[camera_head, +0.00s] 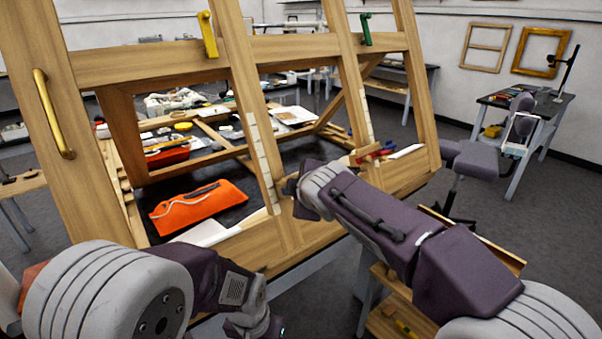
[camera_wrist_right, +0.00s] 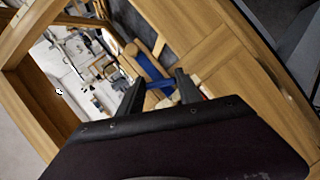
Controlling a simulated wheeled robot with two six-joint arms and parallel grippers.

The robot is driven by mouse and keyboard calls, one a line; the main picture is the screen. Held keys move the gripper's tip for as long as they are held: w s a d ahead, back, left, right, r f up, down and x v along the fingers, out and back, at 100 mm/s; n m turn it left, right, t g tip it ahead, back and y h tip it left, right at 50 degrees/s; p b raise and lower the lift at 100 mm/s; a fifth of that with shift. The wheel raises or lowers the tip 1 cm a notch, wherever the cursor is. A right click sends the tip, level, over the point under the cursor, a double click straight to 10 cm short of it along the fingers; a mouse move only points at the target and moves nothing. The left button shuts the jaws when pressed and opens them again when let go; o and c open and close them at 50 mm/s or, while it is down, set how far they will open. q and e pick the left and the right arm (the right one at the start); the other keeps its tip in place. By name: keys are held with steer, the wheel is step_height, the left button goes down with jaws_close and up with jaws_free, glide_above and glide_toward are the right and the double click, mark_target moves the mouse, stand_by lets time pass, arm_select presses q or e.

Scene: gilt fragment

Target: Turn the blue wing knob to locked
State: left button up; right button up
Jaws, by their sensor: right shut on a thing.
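The blue wing knob (camera_wrist_right: 150,69) shows in the right wrist view as a long blue bar slanting down between the two dark fingers of my right gripper (camera_wrist_right: 160,88). The fingers are shut on it, and its lower end is partly hidden. In the head view the right wrist and forearm hide the fingers. A small blue piece (camera_head: 387,148) shows past the right wrist beside a red piece; I cannot tell whether it is the same knob. No lock marking is readable. The left arm is low at the front left, its gripper fingers out of frame.
The tilted wooden frame (camera_head: 150,62) fills the middle, with a yellow knob (camera_head: 207,35), a green knob (camera_head: 366,28) and a brass handle (camera_head: 52,113). An orange pouch (camera_head: 203,206) lies on the cluttered dark surface behind it.

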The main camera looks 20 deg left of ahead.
steer(key=shift+w+d+r+m+g+y+p, duration=0.1)
steer(key=shift+m+g+y+p, duration=0.15)
steer(key=shift+m+g+p, duration=1.05)
steer(key=shift+a+f+m+g+y+p, duration=0.1)
steer(key=shift+m+g+y+p, duration=0.2)
steer(key=shift+m+p, duration=1.85)
steer(key=shift+w+d+r+m+g+y+p, duration=0.15)
steer(key=shift+m+g+p, duration=0.75)
steer(key=shift+m+p, duration=0.8)
steer(key=shift+s, duration=0.1)
steer(key=o, duration=1.4)
steer(key=v, duration=0.9)
steer(key=shift+b, duration=0.4)
